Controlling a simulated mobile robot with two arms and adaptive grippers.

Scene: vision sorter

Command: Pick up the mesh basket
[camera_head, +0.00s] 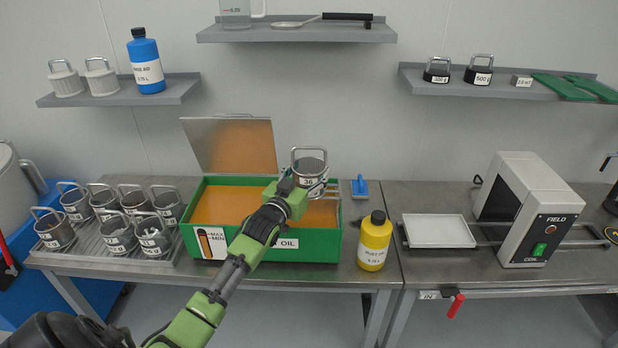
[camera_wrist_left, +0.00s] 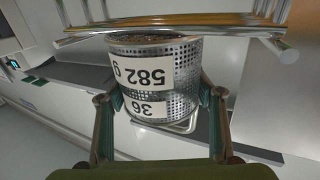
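The mesh basket (camera_head: 309,171) is a round perforated metal cup with a wire handle, over the right part of the green oil tank (camera_head: 335,246). Its label in the head view reads 36. In the left wrist view it appears upside down, and the basket (camera_wrist_left: 155,80) carries labels 582 g and 36. Its bottom end is at the metal rails (camera_wrist_left: 190,22); I cannot tell whether it touches them. My left gripper (camera_wrist_left: 160,97) has a finger on each side of the basket, close to its wall. Whether both pads press on it is unclear. My right gripper is not in view.
Several similar baskets stand on a draining rack (camera_head: 165,247) at the left. The tank's raised lid (camera_head: 232,146) stands behind it. A yellow bottle (camera_head: 374,241) stands at the tank's right. Further right are a white tray (camera_head: 434,230) and a coil unit (camera_head: 525,209).

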